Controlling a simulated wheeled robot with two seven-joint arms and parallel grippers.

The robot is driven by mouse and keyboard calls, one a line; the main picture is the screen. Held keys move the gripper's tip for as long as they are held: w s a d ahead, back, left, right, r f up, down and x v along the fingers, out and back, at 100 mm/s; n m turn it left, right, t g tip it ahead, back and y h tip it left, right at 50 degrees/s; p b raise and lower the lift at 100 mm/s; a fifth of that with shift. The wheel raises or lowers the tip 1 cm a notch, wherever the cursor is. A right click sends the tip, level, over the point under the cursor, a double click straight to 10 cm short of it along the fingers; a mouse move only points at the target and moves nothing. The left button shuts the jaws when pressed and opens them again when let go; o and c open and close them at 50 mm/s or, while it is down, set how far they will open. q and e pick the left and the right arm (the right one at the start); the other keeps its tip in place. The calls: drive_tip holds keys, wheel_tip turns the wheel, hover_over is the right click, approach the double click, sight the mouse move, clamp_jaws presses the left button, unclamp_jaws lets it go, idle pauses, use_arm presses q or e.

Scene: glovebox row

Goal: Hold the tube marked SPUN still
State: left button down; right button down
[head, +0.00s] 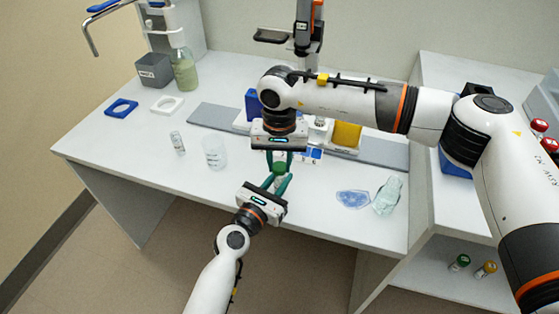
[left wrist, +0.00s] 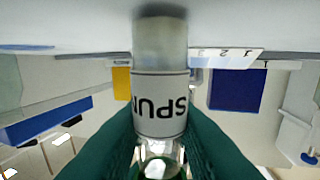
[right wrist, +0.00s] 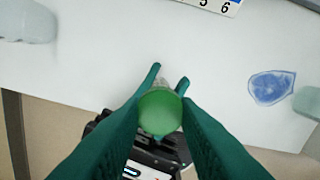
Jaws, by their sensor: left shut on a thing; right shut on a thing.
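The tube marked SPUN (left wrist: 160,105) stands between my left fingers in the left wrist view, its label upside down there. Its green cap (right wrist: 160,112) shows from above in the right wrist view, between my right fingers. In the head view the green cap (head: 279,167) is partly hidden by the fingers. My left gripper (head: 279,182) reaches in from the front and is shut on the tube's body. My right gripper (head: 279,160) points down from above and is shut on the cap. The tube's lower end is hidden in the head view.
A clear beaker (head: 214,152) and a small vial (head: 178,143) stand to the left. The front left tabletop is clear.

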sight(280, 166)
drive_tip(key=shift+r, duration=2)
use_arm(q)
drive_tip(key=c, duration=1.1)
unclamp_jaws()
